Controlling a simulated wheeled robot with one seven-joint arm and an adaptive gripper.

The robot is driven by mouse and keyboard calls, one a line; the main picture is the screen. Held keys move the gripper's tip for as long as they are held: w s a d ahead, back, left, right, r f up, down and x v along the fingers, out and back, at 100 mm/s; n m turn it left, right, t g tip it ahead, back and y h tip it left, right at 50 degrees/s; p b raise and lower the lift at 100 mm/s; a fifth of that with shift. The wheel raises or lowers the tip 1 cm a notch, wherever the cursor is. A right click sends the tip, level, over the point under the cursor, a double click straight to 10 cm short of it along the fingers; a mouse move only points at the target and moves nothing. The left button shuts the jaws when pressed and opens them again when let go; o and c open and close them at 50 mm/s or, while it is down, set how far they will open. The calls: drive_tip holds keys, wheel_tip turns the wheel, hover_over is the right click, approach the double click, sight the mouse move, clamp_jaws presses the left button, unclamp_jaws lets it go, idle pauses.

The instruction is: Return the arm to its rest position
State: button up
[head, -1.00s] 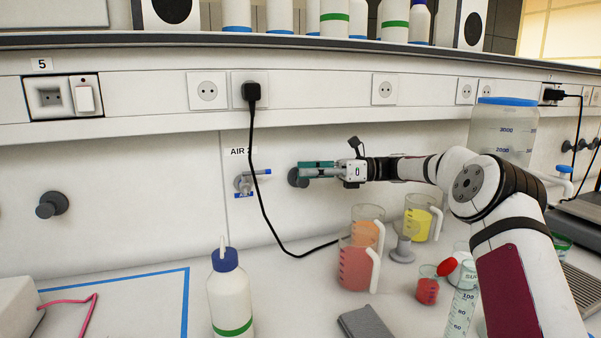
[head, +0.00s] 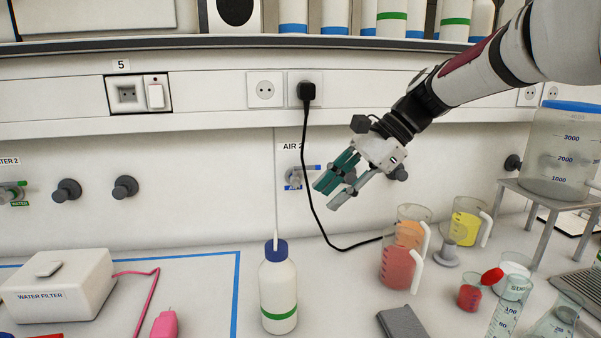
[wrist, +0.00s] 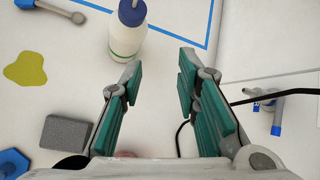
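My gripper (head: 337,187) hangs above the bench in the head view, in front of the wall and beside the AIR 2 valve (head: 295,175). Its teal-padded fingers point down and left. In the wrist view my gripper (wrist: 160,92) shows its two fingers spread apart with a clear gap and nothing between them. My arm comes in from the upper right of the head view, in front of part of the upper shelf.
A white bottle with a blue cap (head: 279,290) stands below left of my gripper. Jugs of red (head: 399,265), orange and yellow juice (head: 464,222) stand to the right. A black cable (head: 318,210) hangs close behind my gripper. A grey block (head: 403,323) lies in front.

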drive_tip(key=s+d+n+t+h+p, duration=0.1)
drive_tip(key=s+d+n, duration=0.3)
drive_tip(key=s, duration=0.6)
drive_tip(key=s+d+f+n+t+h+p, duration=0.1)
drive_tip(key=s+d+n+h, duration=0.3)
drive_tip(key=s, duration=0.7)
drive_tip(key=s+d+f+n+t+h+p, duration=0.1)
drive_tip(key=s+d+n+t+h+p, duration=0.1)
drive_tip(key=s, duration=0.9)
drive_tip(key=d+n+h, duration=0.1)
drive_tip(key=d+n, duration=0.1)
drive_tip(key=shift+d+p, duration=0.4)
